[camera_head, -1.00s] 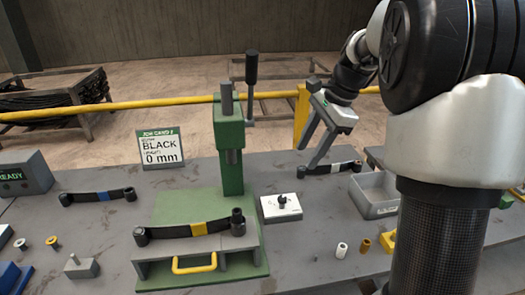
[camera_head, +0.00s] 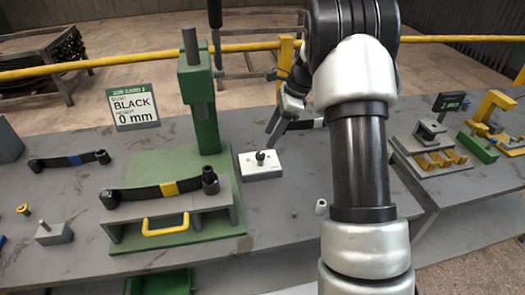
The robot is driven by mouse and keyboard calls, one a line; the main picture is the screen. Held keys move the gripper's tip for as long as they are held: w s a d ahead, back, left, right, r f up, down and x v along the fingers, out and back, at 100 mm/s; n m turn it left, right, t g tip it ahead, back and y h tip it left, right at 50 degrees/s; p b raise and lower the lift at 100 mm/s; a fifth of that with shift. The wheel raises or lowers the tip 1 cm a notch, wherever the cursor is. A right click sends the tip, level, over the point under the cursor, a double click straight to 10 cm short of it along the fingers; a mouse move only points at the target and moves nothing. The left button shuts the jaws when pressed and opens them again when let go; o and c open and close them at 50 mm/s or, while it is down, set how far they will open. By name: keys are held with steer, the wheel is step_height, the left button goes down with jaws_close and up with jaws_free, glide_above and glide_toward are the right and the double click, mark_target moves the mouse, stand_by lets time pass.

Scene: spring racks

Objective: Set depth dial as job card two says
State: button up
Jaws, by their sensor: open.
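Job card two (camera_head: 133,107) stands at the back of the bench and reads "BLACK" and "0 mm". The depth dial appears to be the black knob (camera_head: 260,157) on a small white plate box (camera_head: 262,171), right of the green press (camera_head: 202,110). The marks on the box are too small to read. My gripper (camera_head: 272,138) is open and points down just behind and right of the knob, apparently apart from it. My arm hides part of the gripper and the bench behind.
A dark spring with a yellow band (camera_head: 168,187) lies across the press fixture, with a yellow handle (camera_head: 165,226) in front. A blue-banded spring (camera_head: 72,161) lies at left. A white bushing (camera_head: 321,207) stands right of the dial. Yellow and green fixtures (camera_head: 478,148) stand at far right.

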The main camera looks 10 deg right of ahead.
mark_target(260, 154)
steer(key=x, duration=0.7)
steer(key=shift+a+f, duration=0.15)
steer(key=shift+f, duration=0.2)
steer(key=c, duration=1.1)
steer(key=shift+o, duration=0.2)
